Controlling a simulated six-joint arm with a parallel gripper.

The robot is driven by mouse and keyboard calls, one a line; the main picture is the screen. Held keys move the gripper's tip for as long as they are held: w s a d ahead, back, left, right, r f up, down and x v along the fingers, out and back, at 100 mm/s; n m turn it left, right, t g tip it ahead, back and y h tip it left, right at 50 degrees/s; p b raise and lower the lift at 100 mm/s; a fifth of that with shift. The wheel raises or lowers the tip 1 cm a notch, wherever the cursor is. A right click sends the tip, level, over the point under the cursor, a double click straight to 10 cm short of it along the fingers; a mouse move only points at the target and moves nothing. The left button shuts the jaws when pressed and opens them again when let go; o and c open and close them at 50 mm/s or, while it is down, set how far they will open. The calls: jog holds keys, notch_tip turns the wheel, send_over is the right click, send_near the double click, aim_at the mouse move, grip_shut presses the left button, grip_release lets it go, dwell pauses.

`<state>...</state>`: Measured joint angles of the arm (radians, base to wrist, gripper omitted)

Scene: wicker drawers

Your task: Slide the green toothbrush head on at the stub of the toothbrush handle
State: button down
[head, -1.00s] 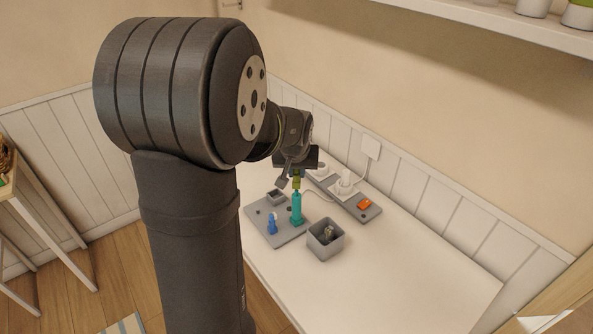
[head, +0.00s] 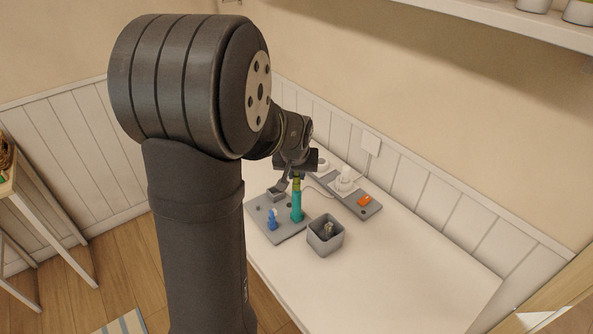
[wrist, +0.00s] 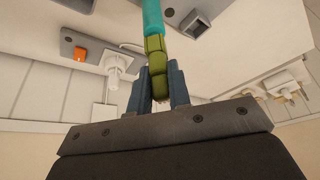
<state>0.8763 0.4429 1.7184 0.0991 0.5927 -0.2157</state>
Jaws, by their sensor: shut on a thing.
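The teal toothbrush handle (head: 297,207) stands upright on the grey holder plate (head: 285,237) in the head view. My gripper (wrist: 160,82) is above the handle, with its two blue-grey fingers shut on the green toothbrush head (wrist: 156,62). In the head view the green head (head: 297,183) shows small, directly above the handle and in line with it. In the wrist view the head's end meets the teal handle (wrist: 153,15) with no visible gap. The stub is hidden, and I cannot tell how far the head covers it.
A small blue toothbrush-like item (head: 272,222) stands on the same plate. A grey open box (head: 326,241) with small things in it is to the right. A power strip with an orange switch (head: 364,201) lies behind, near the wall. The white table to the right is clear.

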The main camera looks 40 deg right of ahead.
jog(key=shift+f, duration=0.5)
jog(key=c, duration=1.3)
grip_release()
jog(key=shift+f, duration=0.1)
jog(key=shift+o, duration=0.2)
jog(key=v, duration=1.7)
jog(key=shift+r, duration=0.2)
jog(key=shift+f, duration=0.1)
jog(key=x, duration=1.7)
jog(key=shift+f, duration=0.1)
